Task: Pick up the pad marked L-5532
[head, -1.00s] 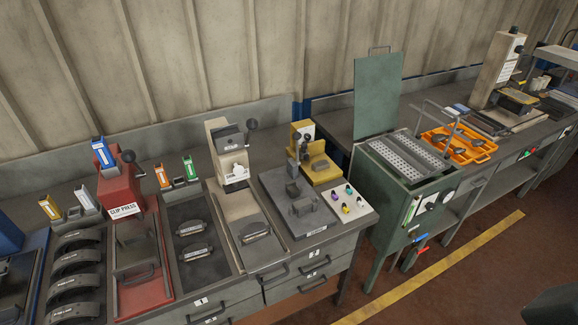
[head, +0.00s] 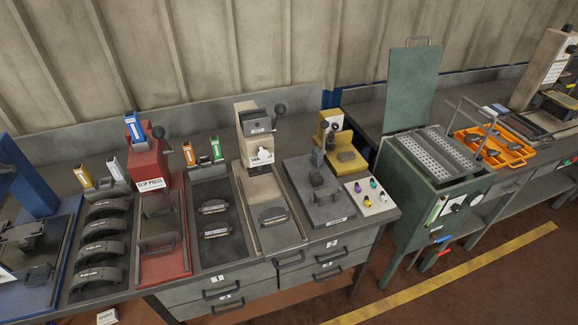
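Two dark pads with white labels lie in the black tray (head: 206,258) on the bench, a rear pad (head: 213,207) and a front pad (head: 217,231). A third dark pad (head: 272,215) lies on the bed of the beige press (head: 254,150). The pad labels are too small to read, so I cannot tell which is L-5532. Neither of my grippers is in view.
Several curved brake shoes (head: 103,249) lie in a column left of the red clip press (head: 150,165). A blue machine (head: 30,180) stands at far left. A grey fixture (head: 318,190), a green cabinet (head: 436,185) and an orange tray (head: 493,147) are to the right.

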